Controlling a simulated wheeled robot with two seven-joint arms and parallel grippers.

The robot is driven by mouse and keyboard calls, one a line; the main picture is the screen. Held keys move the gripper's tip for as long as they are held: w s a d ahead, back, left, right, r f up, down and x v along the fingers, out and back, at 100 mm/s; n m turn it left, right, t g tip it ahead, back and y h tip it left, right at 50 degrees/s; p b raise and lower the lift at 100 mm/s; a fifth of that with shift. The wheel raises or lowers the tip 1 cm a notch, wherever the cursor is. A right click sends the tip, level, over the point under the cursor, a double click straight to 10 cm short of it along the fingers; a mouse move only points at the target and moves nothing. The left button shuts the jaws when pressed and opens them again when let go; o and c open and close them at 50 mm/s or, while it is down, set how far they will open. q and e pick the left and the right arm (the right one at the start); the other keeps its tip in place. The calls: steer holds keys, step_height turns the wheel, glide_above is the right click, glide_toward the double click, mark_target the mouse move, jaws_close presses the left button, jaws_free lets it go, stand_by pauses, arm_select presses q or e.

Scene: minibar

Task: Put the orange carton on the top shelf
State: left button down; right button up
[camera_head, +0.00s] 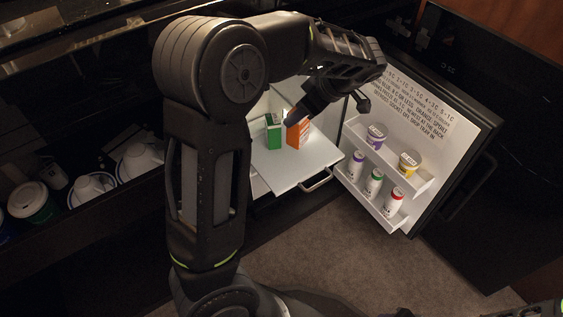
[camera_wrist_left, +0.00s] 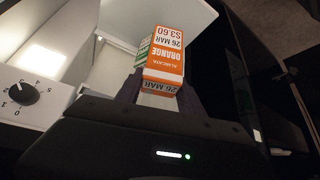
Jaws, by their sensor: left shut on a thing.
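The orange carton (camera_head: 299,133) is in the open minibar, over a white pulled-out shelf (camera_head: 300,171). My left gripper (camera_head: 292,119) reaches down to it, and the forearm hides part of the scene. In the left wrist view the orange carton (camera_wrist_left: 166,58), labelled ORANGE with a price, is between the dark fingers of the left gripper (camera_wrist_left: 158,97), which is shut on it. I cannot tell whether the carton touches the shelf. The top shelf cannot be made out clearly behind my arm. My right gripper is not in view.
A green carton (camera_head: 274,134) stands just left of the orange one. The open door (camera_head: 437,128) on the right has racks with several tubs and bottles. A metal handle (camera_head: 318,181) fronts the shelf. Cups (camera_head: 92,188) stand at left. A dial (camera_wrist_left: 21,94) is inside the fridge.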

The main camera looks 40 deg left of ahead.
mark_target(294, 142)
arm_select(q)
steer(key=shift+s+a+f, duration=0.1)
steer(key=shift+a+f, duration=0.15)
steer(key=shift+f, duration=0.2)
steer(key=shift+s+a+r+n, duration=0.1)
steer(key=shift+r+n, duration=0.05)
steer(key=shift+n, duration=0.15)
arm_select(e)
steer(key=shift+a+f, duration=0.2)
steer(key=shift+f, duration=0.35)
